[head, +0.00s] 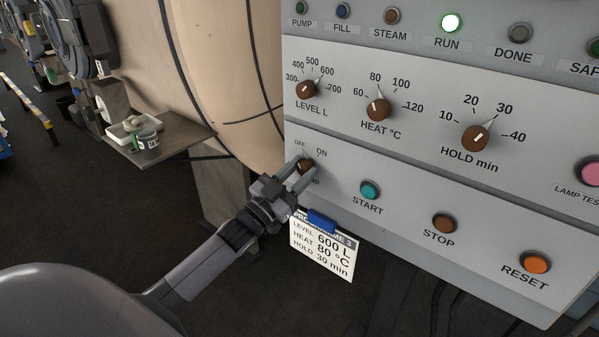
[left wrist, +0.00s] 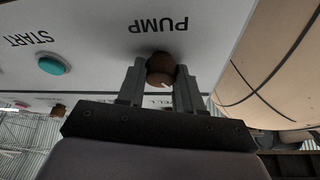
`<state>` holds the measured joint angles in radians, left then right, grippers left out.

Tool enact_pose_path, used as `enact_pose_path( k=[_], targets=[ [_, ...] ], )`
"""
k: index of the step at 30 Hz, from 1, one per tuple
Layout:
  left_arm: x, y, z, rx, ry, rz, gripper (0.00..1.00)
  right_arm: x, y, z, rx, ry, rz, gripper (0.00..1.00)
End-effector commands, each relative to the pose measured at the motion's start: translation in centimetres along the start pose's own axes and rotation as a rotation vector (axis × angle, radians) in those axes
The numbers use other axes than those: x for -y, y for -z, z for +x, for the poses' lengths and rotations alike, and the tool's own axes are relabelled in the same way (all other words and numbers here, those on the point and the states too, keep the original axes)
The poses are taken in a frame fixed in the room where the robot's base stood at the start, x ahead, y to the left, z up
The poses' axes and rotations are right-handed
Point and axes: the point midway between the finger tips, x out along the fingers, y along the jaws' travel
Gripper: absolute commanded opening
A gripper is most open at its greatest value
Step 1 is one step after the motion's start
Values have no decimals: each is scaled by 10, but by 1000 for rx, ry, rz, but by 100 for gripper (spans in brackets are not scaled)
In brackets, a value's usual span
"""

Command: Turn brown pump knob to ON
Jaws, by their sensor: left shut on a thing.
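The brown pump knob (head: 306,165) sits on the lower left of the grey control panel, with OFF at its upper left and ON at its upper right. My left gripper (head: 304,170) reaches it from the lower left, its fingers on both sides. In the left wrist view the knob (left wrist: 160,66) is between the fingertips of my shut left gripper (left wrist: 160,80), beside the upside-down PUMP label. The fingers partly cover the knob, and I cannot tell its exact setting. The PUMP lamp (head: 301,8) is dark green. My right gripper is not in view.
START (head: 370,190), STOP (head: 444,223) and RESET (head: 536,262) buttons lie right of the knob. Level (head: 306,89), heat (head: 378,109) and hold (head: 475,137) knobs are above. A programme card (head: 322,252) hangs close below the gripper. The RUN lamp (head: 450,23) is lit.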

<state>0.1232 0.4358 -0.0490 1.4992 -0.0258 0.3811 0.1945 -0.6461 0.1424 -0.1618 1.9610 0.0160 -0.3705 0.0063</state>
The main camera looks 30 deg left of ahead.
Motion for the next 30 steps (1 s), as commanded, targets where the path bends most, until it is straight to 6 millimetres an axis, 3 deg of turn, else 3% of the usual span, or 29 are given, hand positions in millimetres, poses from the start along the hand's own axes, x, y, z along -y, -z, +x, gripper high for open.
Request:
enact_pose_path(
  k=[8, 30],
  targets=[
    [1, 0, 0, 0, -58, 138, 5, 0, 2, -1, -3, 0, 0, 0],
    [4, 3, 1, 0, -321, 772, 5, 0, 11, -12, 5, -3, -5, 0]
  ],
)
